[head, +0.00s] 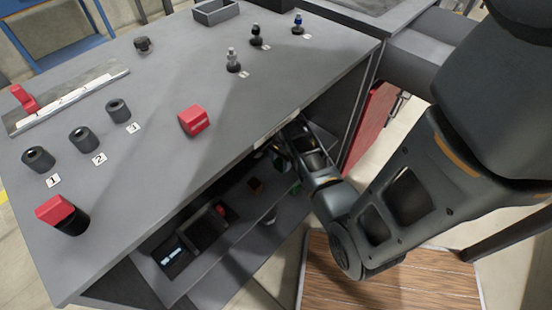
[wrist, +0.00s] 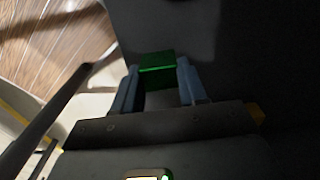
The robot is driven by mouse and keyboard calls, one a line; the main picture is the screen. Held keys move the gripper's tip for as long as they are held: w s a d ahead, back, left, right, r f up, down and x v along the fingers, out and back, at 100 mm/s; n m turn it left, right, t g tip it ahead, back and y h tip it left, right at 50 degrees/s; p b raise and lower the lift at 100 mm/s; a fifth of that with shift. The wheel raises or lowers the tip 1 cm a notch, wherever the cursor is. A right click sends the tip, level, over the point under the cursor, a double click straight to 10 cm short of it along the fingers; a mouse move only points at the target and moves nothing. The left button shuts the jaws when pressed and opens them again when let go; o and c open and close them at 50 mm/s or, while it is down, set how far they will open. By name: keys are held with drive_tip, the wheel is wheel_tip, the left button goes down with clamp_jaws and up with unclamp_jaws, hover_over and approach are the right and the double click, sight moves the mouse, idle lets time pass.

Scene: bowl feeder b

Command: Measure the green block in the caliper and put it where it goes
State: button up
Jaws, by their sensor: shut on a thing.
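My gripper (wrist: 156,82) is shut on the green block (wrist: 157,66), which sits between its two pale blue fingers in the wrist view. In the head view my arm reaches in below the tabletop at the cabinet's open front, and the edge hides much of the gripper. A small green patch shows there, but I cannot tell whether it is the held block. What looks like the caliper (head: 70,97), a grey plate with a pale numbered scale and a red slider (head: 24,98), lies at the tabletop's left.
Black cups labelled 1 (head: 38,158), 2 (head: 82,139) and 3 (head: 118,111) stand on the tabletop (head: 145,200). A red block (head: 193,120) lies near its middle. The shelf below holds a dark bin (head: 205,230) and small items.

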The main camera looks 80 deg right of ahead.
drive_tip(key=s+a, duration=0.8)
drive_tip(key=s, duration=0.5)
drive_tip(key=shift+s, duration=0.3)
drive_tip(key=shift+w+a, duration=0.1)
drive_tip(key=shift+a, duration=0.1)
